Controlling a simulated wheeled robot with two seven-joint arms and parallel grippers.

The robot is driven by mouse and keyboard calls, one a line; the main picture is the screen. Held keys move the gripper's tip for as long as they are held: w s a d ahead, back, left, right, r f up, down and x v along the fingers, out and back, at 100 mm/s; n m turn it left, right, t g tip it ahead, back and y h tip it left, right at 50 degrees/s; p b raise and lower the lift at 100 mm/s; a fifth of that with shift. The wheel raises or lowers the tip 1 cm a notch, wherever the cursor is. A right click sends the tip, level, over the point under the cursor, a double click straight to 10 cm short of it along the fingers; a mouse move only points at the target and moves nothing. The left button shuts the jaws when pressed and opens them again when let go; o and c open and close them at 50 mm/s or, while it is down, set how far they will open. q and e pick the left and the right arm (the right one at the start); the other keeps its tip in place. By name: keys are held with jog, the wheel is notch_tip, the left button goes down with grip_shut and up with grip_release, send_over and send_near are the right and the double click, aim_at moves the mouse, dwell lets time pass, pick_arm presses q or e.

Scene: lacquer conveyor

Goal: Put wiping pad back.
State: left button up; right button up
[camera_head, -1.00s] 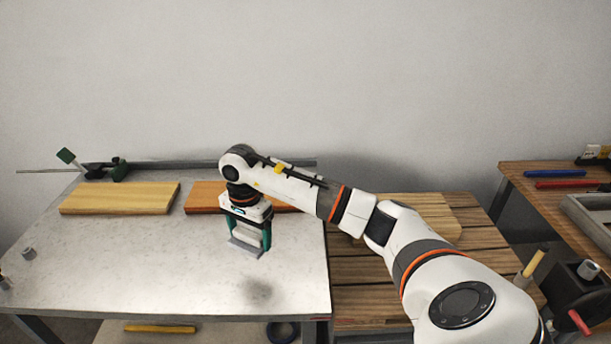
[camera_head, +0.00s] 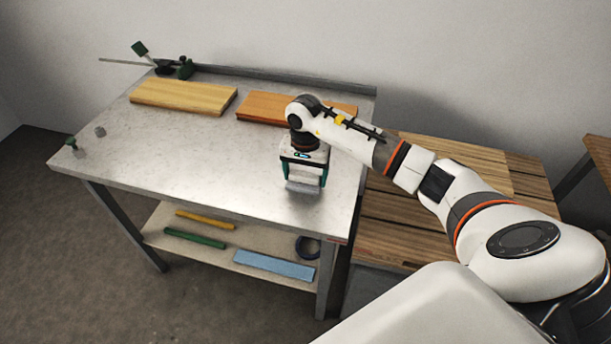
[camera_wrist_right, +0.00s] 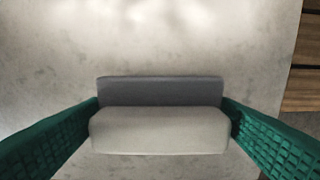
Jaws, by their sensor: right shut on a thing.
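My right gripper (camera_head: 304,180) is shut on the wiping pad (camera_head: 302,187), a grey block with a darker grey strip along one side. In the right wrist view the pad (camera_wrist_right: 160,130) sits between the two green fingers, with the pale metal tabletop (camera_wrist_right: 60,60) behind it. The gripper points down near the right front part of the metal table (camera_head: 230,150). I cannot tell whether the pad touches the tabletop. My left gripper is not in view.
A pale yellow board (camera_head: 183,96) and an orange-brown board (camera_head: 262,108) lie at the back of the table. The lower shelf holds a blue strip (camera_head: 274,267), a green bar (camera_head: 195,238), a yellow bar (camera_head: 205,219) and a dark ring (camera_head: 307,247). A slatted wooden table (camera_head: 395,225) adjoins at right.

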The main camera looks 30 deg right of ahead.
jog(key=shift+f, duration=0.95)
jog(key=o, duration=0.6)
jog(key=shift+f, duration=0.1)
jog(key=o, duration=0.4)
jog(key=shift+c, duration=0.2)
